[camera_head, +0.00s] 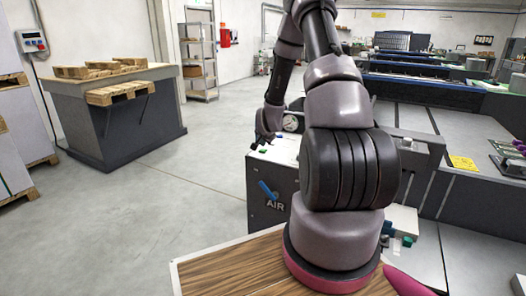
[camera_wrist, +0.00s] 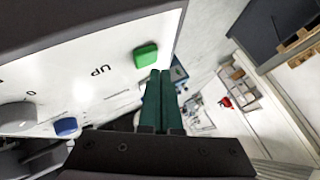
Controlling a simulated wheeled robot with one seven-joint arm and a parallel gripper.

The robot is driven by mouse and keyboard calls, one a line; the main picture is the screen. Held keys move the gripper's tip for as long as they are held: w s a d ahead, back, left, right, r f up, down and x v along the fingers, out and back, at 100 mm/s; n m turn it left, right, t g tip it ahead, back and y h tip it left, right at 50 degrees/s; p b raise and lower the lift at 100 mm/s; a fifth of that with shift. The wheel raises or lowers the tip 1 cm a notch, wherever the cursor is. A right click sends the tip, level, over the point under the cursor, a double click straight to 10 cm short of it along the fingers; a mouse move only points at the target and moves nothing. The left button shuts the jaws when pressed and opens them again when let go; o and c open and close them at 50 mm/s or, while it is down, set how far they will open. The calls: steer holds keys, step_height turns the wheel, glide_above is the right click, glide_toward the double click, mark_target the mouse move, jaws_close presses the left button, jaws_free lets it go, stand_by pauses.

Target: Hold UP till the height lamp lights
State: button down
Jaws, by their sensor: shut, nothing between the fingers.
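The green button (camera_wrist: 146,54) sits beside the printed word UP on a white panel (camera_wrist: 110,85) in the wrist view. My gripper (camera_wrist: 160,73) is shut and empty, its two dark green fingers side by side. The fingertips appear just right of and below the green button; I cannot tell whether they touch it. A blue button (camera_wrist: 65,126) is lower left on the same panel. In the head view my gripper (camera_head: 262,140) is low over the left end of the grey AIR unit (camera_head: 268,212). I cannot make out a height lamp in either view.
A round gauge (camera_head: 291,122) stands on the unit's top, close to my gripper. A grey knob (camera_wrist: 16,115) is at the panel's left in the wrist view. A bench with pallets (camera_head: 120,120) stands at the left. The floor (camera_head: 185,210) between is clear.

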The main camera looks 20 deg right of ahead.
mark_target(263, 151)
steer(key=shift+f, duration=0.1)
steer(key=shift+f, duration=0.3)
steer(key=shift+f, duration=0.45)
stand_by(1.8)
steer(key=shift+r, duration=0.1)
stand_by(3.2)
steer(key=shift+r, duration=0.8)
steer(key=shift+r, duration=2.45)
steer(key=shift+r, duration=0.1)
